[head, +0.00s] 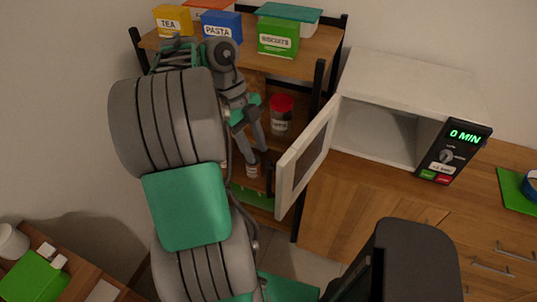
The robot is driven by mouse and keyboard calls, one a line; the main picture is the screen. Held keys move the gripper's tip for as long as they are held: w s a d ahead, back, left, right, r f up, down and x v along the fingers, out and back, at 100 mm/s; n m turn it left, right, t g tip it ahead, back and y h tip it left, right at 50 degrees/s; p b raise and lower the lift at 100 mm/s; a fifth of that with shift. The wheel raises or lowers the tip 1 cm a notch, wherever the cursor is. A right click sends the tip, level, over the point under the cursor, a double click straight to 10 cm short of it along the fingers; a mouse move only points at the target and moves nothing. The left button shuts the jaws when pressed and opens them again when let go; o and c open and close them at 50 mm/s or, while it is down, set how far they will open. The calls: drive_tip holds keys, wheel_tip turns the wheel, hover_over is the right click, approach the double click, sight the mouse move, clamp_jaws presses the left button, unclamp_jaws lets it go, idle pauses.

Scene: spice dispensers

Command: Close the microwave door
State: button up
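The white microwave (420,75) stands on the wooden counter at the right. Its door (305,155) is hinged on the left side and stands wide open, swung out toward the camera. The cavity looks empty as far as I see. My gripper (259,158) points downward in front of the shelf, to the left of the door and close to its outer face. I cannot tell whether it touches the door. The fingers are small and partly merge with the dark shelf behind, so their opening is unclear.
A shelf rack (318,42) behind my arm holds a tea box (173,20), a pasta box (221,27), a green biscuits box (278,38) and a red-lidded jar (281,115). A green board (517,190) lies right of the microwave. A small table with items is at lower left.

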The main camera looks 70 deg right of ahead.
drive_tip(key=s+f+b, duration=0.1)
drive_tip(key=f, duration=0.1)
drive_tip(key=s+a+f+m+b, duration=0.1)
drive_tip(key=f+b, duration=0.1)
drive_tip(key=s+f+m+b, duration=0.1)
drive_tip(key=s+f, duration=0.1)
drive_tip(key=f, duration=0.1)
drive_tip(key=shift+s+a+b, duration=0.1)
drive_tip(key=shift+a+b, duration=0.05)
drive_tip(key=shift+b, duration=0.25)
drive_tip(key=shift+r, duration=0.1)
clamp_jaws()
idle(0.9)
